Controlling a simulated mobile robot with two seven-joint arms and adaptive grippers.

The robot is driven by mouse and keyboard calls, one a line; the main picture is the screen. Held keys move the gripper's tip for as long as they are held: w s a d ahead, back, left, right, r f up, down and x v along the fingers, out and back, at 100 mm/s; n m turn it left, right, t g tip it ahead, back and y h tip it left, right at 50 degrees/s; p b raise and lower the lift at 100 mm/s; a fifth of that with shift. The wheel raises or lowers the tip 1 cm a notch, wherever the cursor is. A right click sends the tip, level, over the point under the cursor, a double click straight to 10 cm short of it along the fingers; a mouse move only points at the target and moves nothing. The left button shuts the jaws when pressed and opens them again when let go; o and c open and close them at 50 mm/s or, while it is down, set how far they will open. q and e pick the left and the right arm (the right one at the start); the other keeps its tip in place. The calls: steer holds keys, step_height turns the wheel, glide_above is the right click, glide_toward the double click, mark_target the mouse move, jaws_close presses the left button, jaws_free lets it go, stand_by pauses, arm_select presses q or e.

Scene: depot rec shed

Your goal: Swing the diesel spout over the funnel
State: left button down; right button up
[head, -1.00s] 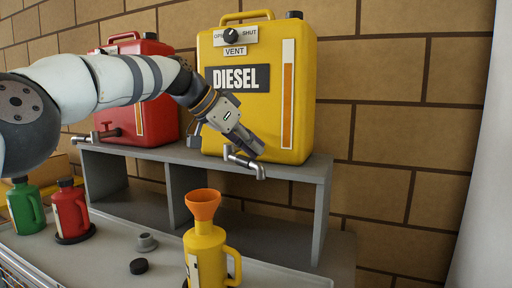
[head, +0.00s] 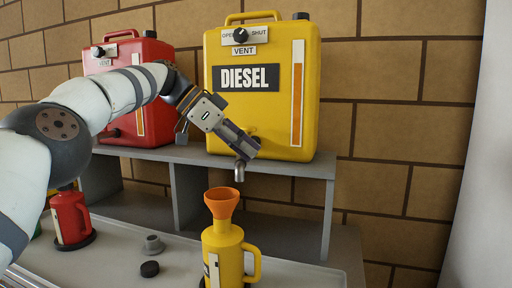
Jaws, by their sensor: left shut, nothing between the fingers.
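The yellow diesel tank (head: 228,110) stands on the grey shelf. Its metal spout (head: 239,173) shows below my left gripper, outlet pointing down; the rest of it is hidden behind the fingers. An orange funnel (head: 221,205) sits in the mouth of a yellow jug (head: 222,250) in front of the shelf. In the picture the outlet is above and slightly right of the funnel's middle; I cannot tell whether it is straight over it in depth. My left gripper (head: 246,148) is shut and empty against or just beside the spout. My right gripper is not in view.
A red tank (head: 155,125) stands left on the grey shelf (head: 290,168), partly behind my left arm. A red jug (head: 70,215), a grey cap (head: 153,244) and a black cap (head: 149,269) are on the grey bench (head: 118,236). A brick wall closes the back.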

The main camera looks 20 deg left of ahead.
arm_select(q)
steer(key=shift+s+a, duration=0.35)
steer(key=shift+a, duration=1.05)
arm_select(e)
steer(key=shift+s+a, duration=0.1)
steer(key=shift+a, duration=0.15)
arm_select(q)
steer(key=shift+s+a, duration=0.1)
